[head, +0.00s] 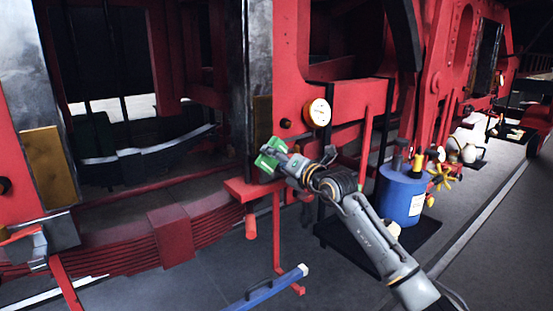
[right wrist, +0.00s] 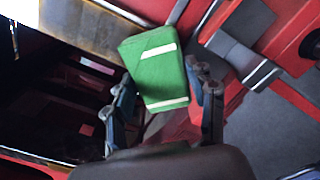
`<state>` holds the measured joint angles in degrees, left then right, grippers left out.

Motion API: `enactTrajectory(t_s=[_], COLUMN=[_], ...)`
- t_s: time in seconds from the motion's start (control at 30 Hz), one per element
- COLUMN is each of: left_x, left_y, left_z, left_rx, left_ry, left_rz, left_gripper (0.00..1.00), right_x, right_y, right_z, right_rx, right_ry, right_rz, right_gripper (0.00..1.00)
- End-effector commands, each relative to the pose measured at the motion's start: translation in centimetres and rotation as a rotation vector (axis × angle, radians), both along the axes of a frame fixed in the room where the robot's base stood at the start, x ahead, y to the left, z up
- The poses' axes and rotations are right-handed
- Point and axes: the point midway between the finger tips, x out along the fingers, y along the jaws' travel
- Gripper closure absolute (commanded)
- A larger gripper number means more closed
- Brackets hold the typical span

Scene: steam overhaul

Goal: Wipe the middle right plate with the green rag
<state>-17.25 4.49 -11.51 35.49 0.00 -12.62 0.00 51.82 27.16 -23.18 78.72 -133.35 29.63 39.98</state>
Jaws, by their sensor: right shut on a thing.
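My right gripper (head: 284,160) is shut on the green rag (head: 268,154), a folded green cloth with white stripes. In the right wrist view the rag (right wrist: 152,68) sticks out beyond the gripper's fingers (right wrist: 163,95). A brass-coloured plate (head: 262,116) is set low on the dark metal upright, just above the rag in the head view. A tan surface (right wrist: 105,28), likely this plate, shows behind the rag in the right wrist view. I cannot tell whether the rag touches it. Another brass plate (head: 43,166) is on the left upright. My left gripper is not in view.
A red ledge (head: 252,190) lies just below the rag. A white dial gauge (head: 319,112) is on the red frame to the right. A blue canister (head: 402,196) stands on a black mat. A blue bar (head: 268,289) lies low in front. Grey floor is open at lower right.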

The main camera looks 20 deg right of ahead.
Motion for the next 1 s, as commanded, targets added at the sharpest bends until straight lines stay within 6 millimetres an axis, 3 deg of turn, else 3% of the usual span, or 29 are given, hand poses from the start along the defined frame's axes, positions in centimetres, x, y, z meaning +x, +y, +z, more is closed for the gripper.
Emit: enactTrajectory(t_s=[1.0], left_x=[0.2], left_y=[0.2], left_z=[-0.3], left_rx=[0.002], left_ry=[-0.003], left_rz=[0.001], left_gripper=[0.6], right_x=[1.6], right_y=[0.5], right_z=[0.0], right_rx=[0.0], right_ry=[-0.001], right_rz=[0.0], right_gripper=[0.69])
